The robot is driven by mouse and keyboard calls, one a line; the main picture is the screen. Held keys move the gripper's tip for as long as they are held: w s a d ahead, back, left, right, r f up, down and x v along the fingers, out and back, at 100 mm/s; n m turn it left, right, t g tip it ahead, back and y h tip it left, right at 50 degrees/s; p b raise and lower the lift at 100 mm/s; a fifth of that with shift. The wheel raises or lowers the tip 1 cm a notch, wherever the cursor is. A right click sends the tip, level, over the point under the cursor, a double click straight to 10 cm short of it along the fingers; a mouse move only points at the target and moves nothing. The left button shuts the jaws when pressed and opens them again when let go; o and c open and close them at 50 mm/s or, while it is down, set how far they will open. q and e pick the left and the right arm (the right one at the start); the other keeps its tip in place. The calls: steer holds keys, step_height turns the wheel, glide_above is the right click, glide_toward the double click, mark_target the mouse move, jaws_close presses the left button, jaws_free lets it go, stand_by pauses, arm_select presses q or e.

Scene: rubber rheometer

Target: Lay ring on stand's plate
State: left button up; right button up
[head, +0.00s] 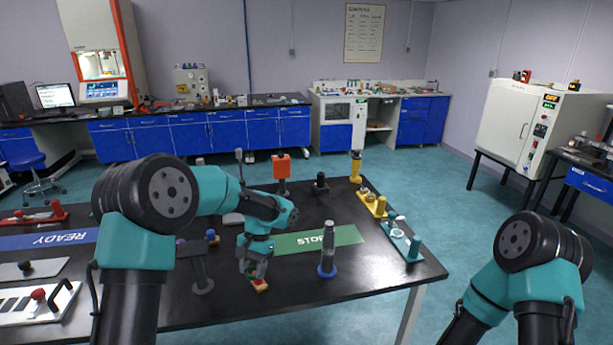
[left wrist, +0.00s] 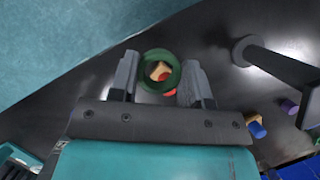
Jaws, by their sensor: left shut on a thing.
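A dark green ring (left wrist: 147,80) is held between the two fingers of my left gripper (left wrist: 158,84) in the left wrist view. In the head view my left gripper (head: 254,272) points down near the front edge of the table. A small tan and red piece (head: 261,286) shows just below the fingers there. In the left wrist view a tan and red piece (left wrist: 163,75) shows through the ring's opening. Whether this piece is the stand's plate, and whether the ring touches it, I cannot tell. My right gripper is out of view.
A grey post on a blue base (head: 327,268) stands right of my left gripper, and a dark grey stand (head: 200,267) stands to its left. A green STOP mat (head: 345,236) lies behind. The black table (head: 375,278) is clear at front right.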

arm_select(q)
step_height(320, 180, up, 12)
steer(key=n, duration=0.2)
glide_above(191, 250)
steer(key=w, duration=0.1)
steer(key=shift+w+f, duration=0.1)
steer(key=shift+f, duration=0.15)
steer(key=shift+f, duration=2.9)
steer(key=shift+f, duration=0.6)
steer(key=o, duration=1)
steer(key=shift+f, duration=0.25)
steer(key=shift+c, duration=0.2)
